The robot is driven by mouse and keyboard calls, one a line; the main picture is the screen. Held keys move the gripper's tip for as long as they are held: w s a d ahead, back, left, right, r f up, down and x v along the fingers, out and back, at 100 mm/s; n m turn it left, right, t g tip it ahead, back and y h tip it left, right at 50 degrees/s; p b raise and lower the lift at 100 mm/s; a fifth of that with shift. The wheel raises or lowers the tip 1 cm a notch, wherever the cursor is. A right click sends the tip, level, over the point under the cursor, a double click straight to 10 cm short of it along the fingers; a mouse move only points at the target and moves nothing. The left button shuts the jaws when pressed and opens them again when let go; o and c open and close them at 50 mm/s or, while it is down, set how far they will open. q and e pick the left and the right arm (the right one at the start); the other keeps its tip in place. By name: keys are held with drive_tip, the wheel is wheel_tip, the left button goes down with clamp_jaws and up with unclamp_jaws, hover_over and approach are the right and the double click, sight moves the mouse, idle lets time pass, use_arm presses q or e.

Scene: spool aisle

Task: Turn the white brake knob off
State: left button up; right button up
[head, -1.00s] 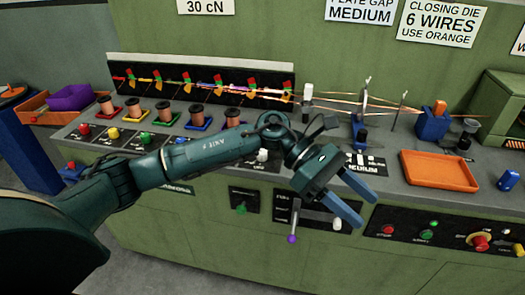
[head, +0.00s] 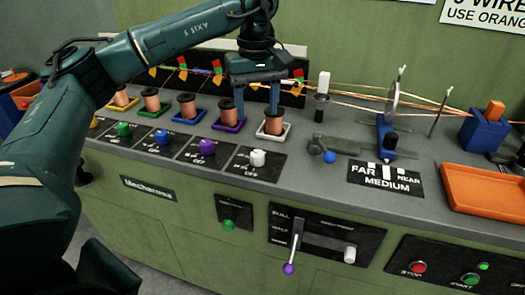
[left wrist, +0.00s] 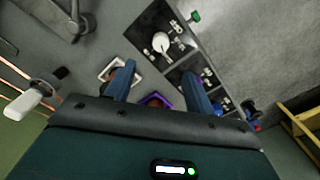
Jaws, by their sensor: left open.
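The white brake knob (head: 257,158) stands on a black plate at the front of the grey deck, rightmost in a row of coloured knobs. In the left wrist view the white knob (left wrist: 161,42) shows beyond the fingertips, with a pale pointer on it. My left gripper (head: 256,104) points down, open and empty, above and behind the knob, near the last copper spools. Its two blue fingers also show in the left wrist view (left wrist: 159,72), apart from the knob. My right gripper is not in view.
Purple (head: 207,147), blue (head: 162,137) and green (head: 123,129) knobs sit left of the white one. Copper spools stand in coloured trays behind them. A blue-tipped lever (head: 329,156) lies to the right, and a purple-tipped lever (head: 289,268) hangs on the front panel.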

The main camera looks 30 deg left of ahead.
sight(257, 154)
use_arm(q)
wheel_tip(257, 154, down, 12)
drive_tip(key=shift+s+r+b, duration=0.1)
drive_tip(key=shift+s+b, duration=0.05)
drive_tip(key=shift+b, duration=0.15)
drive_tip(key=shift+c, duration=0.5)
drive_tip(key=c, duration=0.9)
